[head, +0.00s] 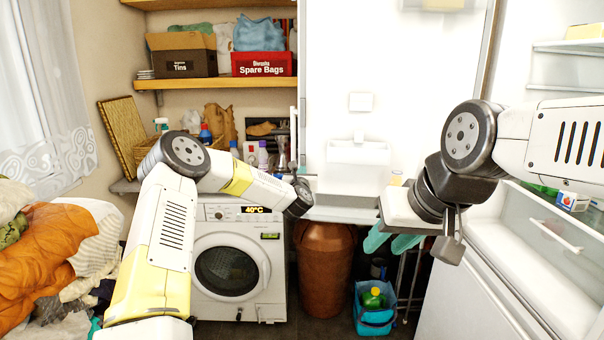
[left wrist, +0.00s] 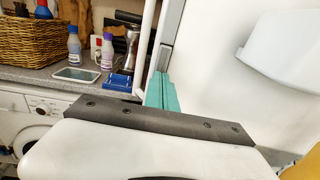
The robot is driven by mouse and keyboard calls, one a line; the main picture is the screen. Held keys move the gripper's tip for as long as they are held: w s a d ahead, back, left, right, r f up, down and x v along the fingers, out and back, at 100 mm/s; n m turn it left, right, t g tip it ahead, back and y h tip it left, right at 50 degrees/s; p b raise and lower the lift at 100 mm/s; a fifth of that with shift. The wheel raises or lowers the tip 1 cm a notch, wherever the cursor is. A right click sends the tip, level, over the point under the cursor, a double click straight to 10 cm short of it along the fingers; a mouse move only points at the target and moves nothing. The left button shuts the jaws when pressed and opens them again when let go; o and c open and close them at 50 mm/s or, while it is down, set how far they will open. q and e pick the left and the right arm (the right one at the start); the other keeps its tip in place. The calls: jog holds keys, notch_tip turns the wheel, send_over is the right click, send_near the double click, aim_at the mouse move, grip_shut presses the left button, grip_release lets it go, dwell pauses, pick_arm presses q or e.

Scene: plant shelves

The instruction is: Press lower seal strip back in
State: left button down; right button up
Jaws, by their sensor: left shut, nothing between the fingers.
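The white fridge door (head: 400,90) stands open in the middle of the head view. A grey edge strip (head: 489,50) runs down its right side; I cannot tell which part is the lower seal strip, or whether it is loose. In the left wrist view a grey edge (left wrist: 166,45) of the door rises beside a teal strip-like thing (left wrist: 162,92), whose identity is unclear. My left gripper (head: 300,198) is shut and empty, left of the door's lower part. My right gripper (head: 448,240) is in front of the door's lower right; its fingers are unclear.
The open fridge's drawer (head: 555,235) is at the right. A door bin (head: 355,170) juts out above the grippers. Bottles (left wrist: 107,50) crowd the counter (left wrist: 40,75).

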pick_arm(q)
jog(key=w, duration=0.6)
jog(key=shift+w+d, duration=0.15)
jog(key=shift+w, duration=0.25)
dwell(2.4)
jog(key=s, duration=0.7)
jog(key=shift+a, duration=0.2)
dwell(0.4)
